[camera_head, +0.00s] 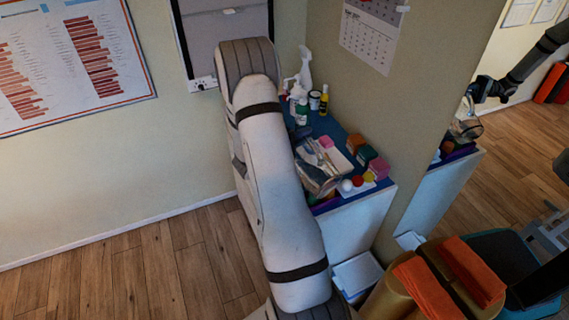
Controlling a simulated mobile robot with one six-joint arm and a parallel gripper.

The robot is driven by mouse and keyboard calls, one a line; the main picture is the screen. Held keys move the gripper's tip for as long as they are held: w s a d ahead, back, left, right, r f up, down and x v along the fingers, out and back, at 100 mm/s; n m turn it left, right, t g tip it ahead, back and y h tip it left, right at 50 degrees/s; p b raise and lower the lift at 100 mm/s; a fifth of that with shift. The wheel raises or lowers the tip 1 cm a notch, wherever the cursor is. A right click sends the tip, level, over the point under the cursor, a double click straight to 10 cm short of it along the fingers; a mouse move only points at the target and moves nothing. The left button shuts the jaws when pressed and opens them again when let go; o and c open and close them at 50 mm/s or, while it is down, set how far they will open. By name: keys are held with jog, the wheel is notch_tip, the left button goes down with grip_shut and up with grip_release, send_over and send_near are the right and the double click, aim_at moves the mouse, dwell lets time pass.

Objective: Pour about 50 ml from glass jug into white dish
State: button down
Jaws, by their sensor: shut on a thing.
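My own pale arm link crosses the middle of the view and hides my gripper's direct outline. A mirror on the right shows a dark arm end (482,90) with a clear, glassy shape (464,129) just below it, over the reflected counter. This fits my gripper shut on the glass jug. In direct view, a clear greyish shape, probably the glass jug (316,178), shows beside my arm over the counter's front part. Its tilt and liquid level are too small to tell. I cannot make out the white dish for certain; it may be hidden behind my arm or the jug.
The blue-topped counter (334,127) stands in the corner. Spray bottle (304,72), small bottles and a yellow bottle (324,101) stand at its back. Coloured blocks (378,168) and small balls (358,180) crowd its right front. Orange towels (426,290) lie at lower right.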

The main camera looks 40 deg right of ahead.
aim_at(317, 149)
jog(key=shift+w+f+n, duration=0.35)
jog(key=shift+w+n, duration=0.05)
jog(key=shift+w, duration=0.05)
jog(key=shift+s+d, duration=0.2)
jog(key=shift+s, duration=0.25)
jog(key=shift+s+f, duration=0.15)
jog(key=shift+s, duration=0.05)
dwell(1.8)
jog(key=s+r, duration=0.1)
jog(key=s+r+m+b, duration=0.1)
jog(key=s, duration=0.1)
jog(key=s+m, duration=0.1)
jog(key=s, duration=0.1)
jog(key=shift+s+a+r+b, duration=0.1)
jog(key=shift+s+r+b, duration=0.1)
jog(key=shift+r+b, duration=0.15)
jog(key=shift+s+r+m, duration=0.65)
jog(key=shift+s+m, duration=0.1)
jog(key=shift+m, duration=0.35)
dwell(0.7)
